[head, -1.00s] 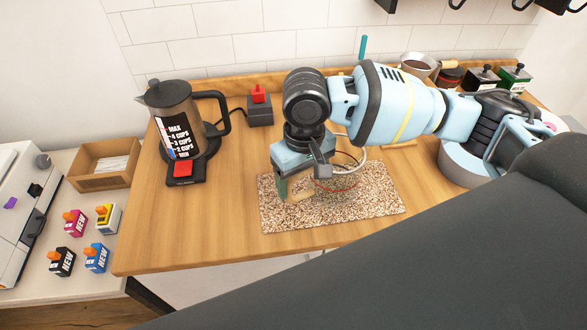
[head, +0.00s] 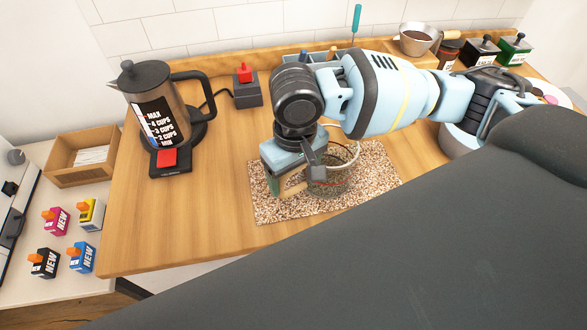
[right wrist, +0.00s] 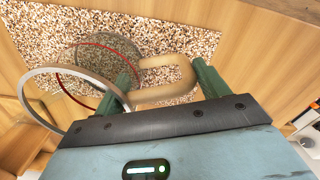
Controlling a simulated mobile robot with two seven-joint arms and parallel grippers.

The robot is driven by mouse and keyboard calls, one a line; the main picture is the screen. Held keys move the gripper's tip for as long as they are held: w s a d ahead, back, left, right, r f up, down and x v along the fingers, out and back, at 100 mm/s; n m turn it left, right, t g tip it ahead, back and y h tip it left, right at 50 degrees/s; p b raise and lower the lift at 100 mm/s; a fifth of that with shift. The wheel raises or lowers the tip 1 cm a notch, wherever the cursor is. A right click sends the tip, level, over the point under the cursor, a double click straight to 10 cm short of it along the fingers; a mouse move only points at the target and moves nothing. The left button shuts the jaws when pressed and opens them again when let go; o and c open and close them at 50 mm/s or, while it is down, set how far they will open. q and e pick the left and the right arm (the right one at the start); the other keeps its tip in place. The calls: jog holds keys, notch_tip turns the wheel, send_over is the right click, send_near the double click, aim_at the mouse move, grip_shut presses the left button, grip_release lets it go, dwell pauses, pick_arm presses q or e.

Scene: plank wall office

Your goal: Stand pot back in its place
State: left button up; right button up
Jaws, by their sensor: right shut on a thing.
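The clear glass pot (head: 333,181) has a metal rim, a red line around it and a pale wooden handle. In the head view it is over the speckled mat (head: 374,190), partly hidden behind my right gripper (head: 284,187). My right gripper is shut on the wooden handle. In the right wrist view the handle (right wrist: 160,94) sits between the green fingers (right wrist: 164,86), and the pot's rim (right wrist: 40,84) shows at the left. I cannot tell whether the pot's base touches the mat. My left gripper is not in view.
A dark coffee press (head: 157,108) stands on a black base at the left. A grey box with a red switch (head: 247,91) is behind. A holder with tools (head: 318,56), a metal bowl (head: 416,40) and tins line the back. Bare wood lies left of the mat.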

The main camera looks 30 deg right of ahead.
jog(key=shift+w, duration=0.1)
jog(key=o, duration=1.2)
jog(key=shift+f, duration=0.15)
jog(key=o, duration=0.4)
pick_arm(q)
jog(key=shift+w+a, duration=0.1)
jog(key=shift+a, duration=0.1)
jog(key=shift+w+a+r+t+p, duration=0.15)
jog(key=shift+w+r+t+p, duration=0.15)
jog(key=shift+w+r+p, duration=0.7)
pick_arm(e)
notch_tip(320, 180, up, 12)
jog(key=shift+d+r, duration=0.1)
jog(key=shift+r, duration=0.05)
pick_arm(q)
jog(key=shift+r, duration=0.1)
